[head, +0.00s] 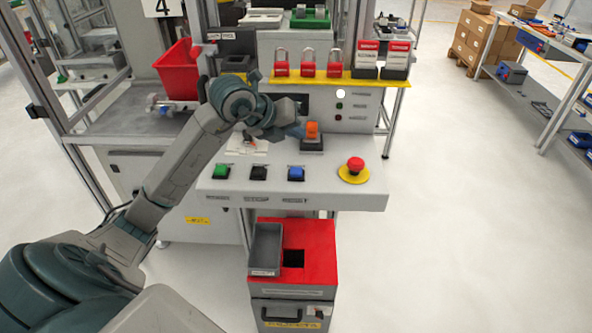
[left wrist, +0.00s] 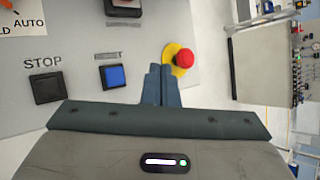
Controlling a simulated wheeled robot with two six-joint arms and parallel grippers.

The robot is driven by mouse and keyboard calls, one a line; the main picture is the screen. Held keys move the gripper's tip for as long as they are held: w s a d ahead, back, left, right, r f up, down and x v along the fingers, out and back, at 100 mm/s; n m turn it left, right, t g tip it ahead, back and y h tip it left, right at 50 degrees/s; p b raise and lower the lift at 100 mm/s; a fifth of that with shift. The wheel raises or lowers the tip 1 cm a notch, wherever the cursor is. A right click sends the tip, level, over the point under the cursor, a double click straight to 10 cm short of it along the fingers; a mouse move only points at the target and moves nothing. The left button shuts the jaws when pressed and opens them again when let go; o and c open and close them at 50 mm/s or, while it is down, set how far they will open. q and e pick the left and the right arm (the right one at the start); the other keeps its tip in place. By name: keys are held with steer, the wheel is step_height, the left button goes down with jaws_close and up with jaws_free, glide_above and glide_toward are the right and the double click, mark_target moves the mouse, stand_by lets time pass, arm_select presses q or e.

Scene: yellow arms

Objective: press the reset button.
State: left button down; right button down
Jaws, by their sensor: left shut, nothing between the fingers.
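The blue button (head: 296,173) is on the sloped front of the grey control panel (head: 225,190), right of a black button (head: 258,173) and a green button (head: 221,171). The blue button also shows in the left wrist view (left wrist: 115,75); its label is too small to read surely. The black one beside it (left wrist: 46,87) is labelled STOP. My left gripper (head: 298,130) is shut and empty, above the panel behind the blue button. In the left wrist view its fingertips (left wrist: 160,68) appear between the blue button and the red mushroom button (left wrist: 184,59).
The red mushroom button (head: 355,164) on a yellow disc sits at the panel's right. An orange switch (head: 312,129) stands close to my left fingertips.

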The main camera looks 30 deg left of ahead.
arm_select(q)
steer(key=shift+a, duration=0.45)
steer(key=b, duration=0.5)
glide_above(293, 172)
step_height(293, 172, down, 8)
steer(key=shift+s+r, duration=0.1)
steer(key=shift+f+b, duration=0.5)
steer(key=shift+b, duration=0.05)
stand_by(0.9)
